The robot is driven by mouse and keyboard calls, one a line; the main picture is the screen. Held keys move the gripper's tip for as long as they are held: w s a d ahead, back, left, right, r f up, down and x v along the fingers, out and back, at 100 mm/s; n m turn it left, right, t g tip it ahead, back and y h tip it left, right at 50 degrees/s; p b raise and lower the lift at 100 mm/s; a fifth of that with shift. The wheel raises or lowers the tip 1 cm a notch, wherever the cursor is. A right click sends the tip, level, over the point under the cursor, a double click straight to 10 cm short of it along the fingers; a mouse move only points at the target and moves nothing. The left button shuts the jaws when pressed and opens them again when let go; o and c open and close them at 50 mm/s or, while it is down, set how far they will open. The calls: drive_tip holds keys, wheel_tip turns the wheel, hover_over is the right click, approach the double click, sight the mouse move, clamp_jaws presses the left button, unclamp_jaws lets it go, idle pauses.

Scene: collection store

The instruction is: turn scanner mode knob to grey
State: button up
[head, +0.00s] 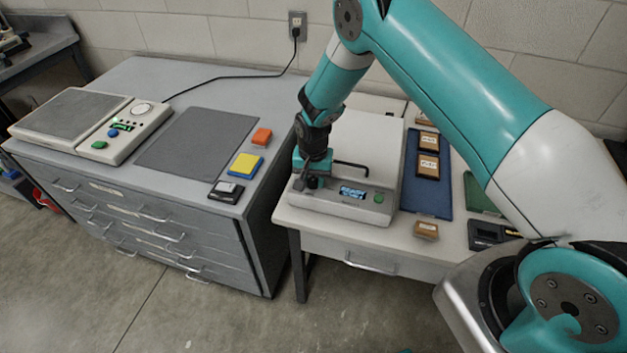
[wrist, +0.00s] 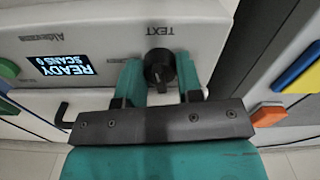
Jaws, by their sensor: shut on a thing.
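The scanner (head: 353,148) is a pale flatbed unit on the white table, with a lit display (head: 352,192) and a green button (head: 378,198) on its front panel. In the wrist view the mode knob (wrist: 159,69) is black and round, beside a label reading TEXT (wrist: 160,31). My gripper (head: 311,180) is at the left end of the panel. In the wrist view my gripper (wrist: 158,66) has its two teal fingers on either side of the knob, shut on it. The display (wrist: 57,65) reads READY, SCANS 0. I cannot tell the knob's pointer direction or see a grey label clearly.
A black handle (head: 350,166) is close to my gripper. Brown framed pieces lie on a blue mat (head: 428,196) to the right. On the grey cabinet to the left are a yellow block (head: 245,165), an orange block (head: 262,136) and a scale-like device (head: 72,115).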

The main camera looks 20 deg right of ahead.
sight(313, 177)
drive_tip(key=n+b, duration=0.2)
drive_tip(key=n, duration=0.1)
drive_tip(key=shift+f+n, duration=0.1)
drive_tip(key=shift+n, duration=0.2)
drive_tip(key=n+b, duration=0.2)
drive_tip(key=n, duration=0.2)
drive_tip(key=shift+n, duration=0.3)
drive_tip(key=n+b, duration=0.1)
drive_tip(key=n, duration=0.3)
drive_tip(key=shift+n+b, duration=0.5)
drive_tip(key=shift+n, duration=1.2)
drive_tip(key=o, duration=0.9)
wheel_tip(313, 177, up, 18)
drive_tip(key=shift+f+b, duration=0.15)
drive_tip(key=shift+b, duration=0.85)
